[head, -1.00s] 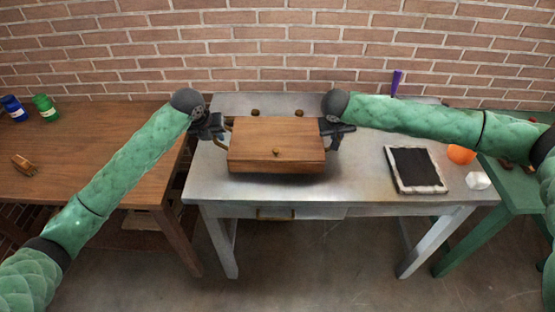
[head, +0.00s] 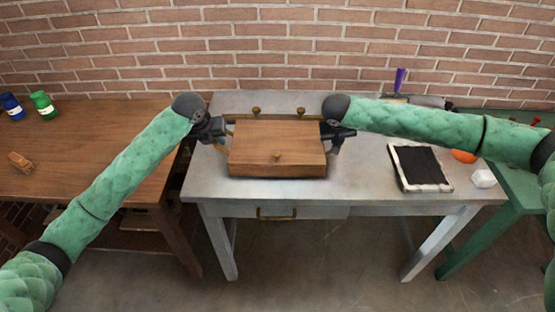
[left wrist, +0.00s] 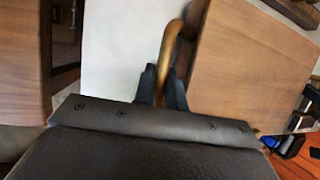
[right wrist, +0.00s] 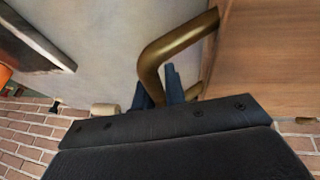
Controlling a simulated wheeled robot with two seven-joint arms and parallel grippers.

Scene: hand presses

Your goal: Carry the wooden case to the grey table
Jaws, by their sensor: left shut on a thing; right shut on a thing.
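My left gripper (head: 220,132) is shut on the case's left handle, which shows between the fingers in the left wrist view (left wrist: 169,50). My right gripper (head: 334,135) is shut on the right handle, also seen in the right wrist view (right wrist: 165,55).
A black pad with a pale frame (head: 420,167), a white block (head: 484,178) and an orange ball (head: 464,156) are to the right. Two brass knobs (head: 256,110) show behind the case. A brown table (head: 110,150) stands left, a green one (head: 515,190) right.

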